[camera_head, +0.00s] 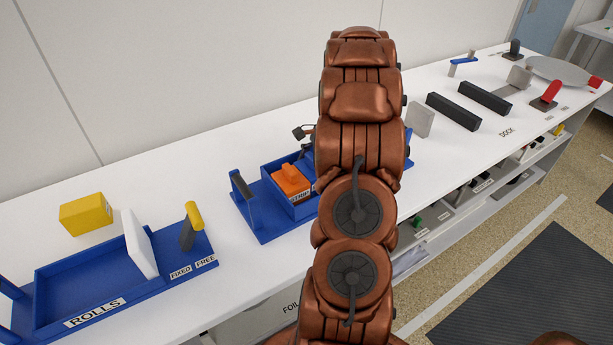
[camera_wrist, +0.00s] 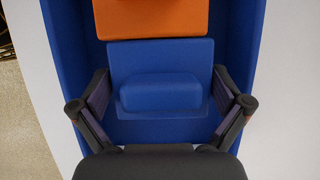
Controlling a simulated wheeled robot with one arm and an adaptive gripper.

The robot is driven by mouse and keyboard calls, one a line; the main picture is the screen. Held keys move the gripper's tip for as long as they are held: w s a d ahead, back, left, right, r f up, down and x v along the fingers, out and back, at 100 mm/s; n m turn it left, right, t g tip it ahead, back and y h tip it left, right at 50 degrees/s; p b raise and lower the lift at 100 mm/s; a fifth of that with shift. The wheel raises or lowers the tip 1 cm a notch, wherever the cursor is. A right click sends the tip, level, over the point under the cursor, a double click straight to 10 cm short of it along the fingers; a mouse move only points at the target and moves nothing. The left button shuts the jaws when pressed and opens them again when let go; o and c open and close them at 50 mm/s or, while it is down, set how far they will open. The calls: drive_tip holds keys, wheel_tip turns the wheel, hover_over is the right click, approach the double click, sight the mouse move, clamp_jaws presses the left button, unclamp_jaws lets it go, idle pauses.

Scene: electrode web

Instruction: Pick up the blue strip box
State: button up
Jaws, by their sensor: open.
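The blue strip box (camera_wrist: 160,60) shows in the wrist view, with a rounded blue raised block (camera_wrist: 160,92) on its top. It sits inside a blue tray (camera_wrist: 248,40), right beside an orange box (camera_wrist: 150,18). My gripper (camera_wrist: 160,82) is open, with one finger on each side of the raised block and a gap on both sides. Its height over the box is hard to tell. In the head view the orange box (camera_head: 291,181) shows in the blue tray (camera_head: 268,226) labelled STRIP, while my arm hides the blue box and most of my gripper.
A blue ROLLS fixture (camera_head: 95,290) with a white plate (camera_head: 139,244) stands at the left, by a yellow box (camera_head: 86,214). Two black bars (camera_head: 453,111) and a grey block (camera_head: 420,119) lie right of my arm. White tabletop (camera_head: 190,165) is clear behind the tray.

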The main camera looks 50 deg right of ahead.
drive_tip(key=shift+a+f, duration=0.2)
drive_tip(key=shift+f, duration=0.2)
drive_tip(key=shift+c, duration=0.3)
drive_tip(key=c, duration=0.7)
drive_tip(key=shift+c, duration=0.2)
